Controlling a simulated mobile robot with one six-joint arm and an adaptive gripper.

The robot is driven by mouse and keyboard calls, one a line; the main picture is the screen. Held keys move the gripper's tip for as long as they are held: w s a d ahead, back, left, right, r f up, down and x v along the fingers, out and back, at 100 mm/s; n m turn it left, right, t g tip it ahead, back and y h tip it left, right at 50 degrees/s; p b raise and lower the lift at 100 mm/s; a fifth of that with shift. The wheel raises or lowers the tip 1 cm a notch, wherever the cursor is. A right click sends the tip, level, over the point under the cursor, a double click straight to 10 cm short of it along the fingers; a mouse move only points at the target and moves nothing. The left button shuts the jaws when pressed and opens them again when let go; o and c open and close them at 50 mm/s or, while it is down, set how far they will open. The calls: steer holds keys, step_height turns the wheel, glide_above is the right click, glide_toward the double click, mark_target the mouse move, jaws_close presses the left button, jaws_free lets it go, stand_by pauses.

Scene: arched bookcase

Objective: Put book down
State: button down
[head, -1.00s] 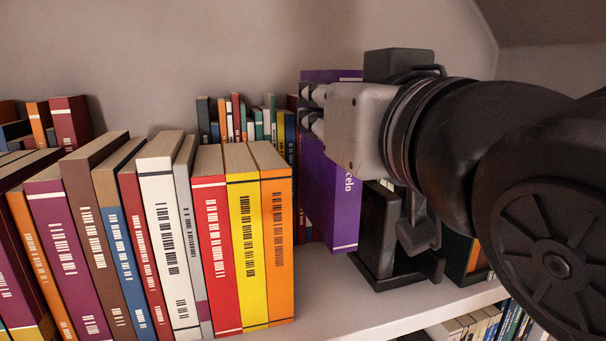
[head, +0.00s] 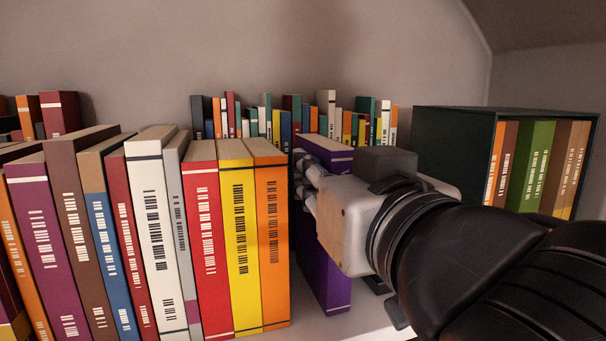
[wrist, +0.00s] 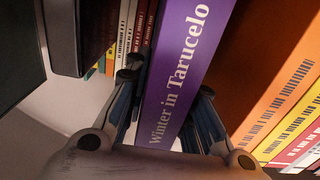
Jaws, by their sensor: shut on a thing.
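The purple book (head: 326,274) stands upright, right of the orange book (head: 270,240) at the end of the front row, with a narrow gap that I cannot measure. My gripper (head: 305,185) is shut on it from the right side in the head view and covers part of its spine. In the wrist view the purple book (wrist: 185,70) shows its spine title "Winter in Tarucelo" between the two fingers of my gripper (wrist: 168,95). Whether its bottom edge touches the shelf (head: 365,322) is hard to tell.
A row of upright books, including a yellow book (head: 239,240) and a red book (head: 207,240), fills the left. Small books (head: 265,120) stand behind. A dark box with books (head: 455,150) stands at the right. My arm covers the shelf's right front.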

steer(key=c, duration=1.4)
jaws_free()
steer(key=shift+f, duration=0.1)
steer(key=shift+o, duration=0.2)
steer(key=b+v, duration=0.1)
steer(key=v, duration=0.6)
steer(key=shift+s+b, duration=0.25)
steer(key=shift+b, duration=0.1)
steer(key=shift+d+r, duration=0.1)
steer(key=shift+r, duration=0.15)
